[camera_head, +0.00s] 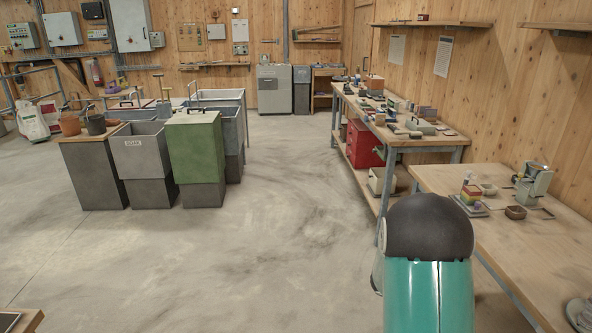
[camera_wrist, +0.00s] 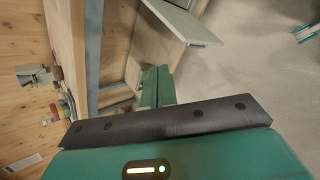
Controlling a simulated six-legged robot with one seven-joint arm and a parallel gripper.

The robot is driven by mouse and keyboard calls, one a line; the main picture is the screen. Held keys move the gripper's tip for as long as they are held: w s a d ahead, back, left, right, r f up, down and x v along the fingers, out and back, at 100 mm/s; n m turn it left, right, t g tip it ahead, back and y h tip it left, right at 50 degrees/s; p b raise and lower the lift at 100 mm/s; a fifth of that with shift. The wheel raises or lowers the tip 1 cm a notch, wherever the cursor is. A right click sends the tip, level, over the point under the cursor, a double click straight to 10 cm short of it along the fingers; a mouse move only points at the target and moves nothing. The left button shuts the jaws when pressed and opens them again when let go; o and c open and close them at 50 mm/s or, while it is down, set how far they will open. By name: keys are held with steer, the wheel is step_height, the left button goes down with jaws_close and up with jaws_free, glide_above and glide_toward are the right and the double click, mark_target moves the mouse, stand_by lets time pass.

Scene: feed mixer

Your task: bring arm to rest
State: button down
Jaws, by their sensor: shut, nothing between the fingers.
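My gripper (camera_wrist: 158,74) shows in the wrist view as two green fingers beyond a dark bar. The fingers are together with nothing between them. They point past the underside of a wooden workbench and hang over the open side near its frame. In the head view my arm, with a dark rounded joint and a teal link, stands at the lower right beside the near workbench (camera_head: 470,185). My gripper is hidden there behind the arm. I cannot tell whether the fingers touch anything.
A longer bench (camera_head: 425,142) with a red cabinet (camera_head: 363,145) stands behind. Bins, including a green one (camera_head: 195,150), stand left. The concrete floor (camera_head: 270,235) between is clear.

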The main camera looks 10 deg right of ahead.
steer(key=s+a+r+m+t+y, duration=0.1)
steer(key=s+a+r+m+y, duration=0.1)
steer(key=a+r, duration=0.65)
steer(key=s+a+r+m+t+y, duration=0.2)
steer(key=a+r, duration=0.6)
steer(key=r, duration=0.1)
steer(key=s+a+r+t+y, duration=0.2)
steer(key=s+a+r, duration=0.2)
steer(key=a, duration=0.4)
steer(key=s+a+r+t+y, duration=0.1)
steer(key=s+a+r+y, duration=0.2)
steer(key=s+a, duration=0.4)
steer(key=shift+a+r+m+t, duration=0.4)
steer(key=shift+a+r, duration=0.45)
steer(key=shift+a, duration=0.15)
steer(key=shift+d, duration=0.15)
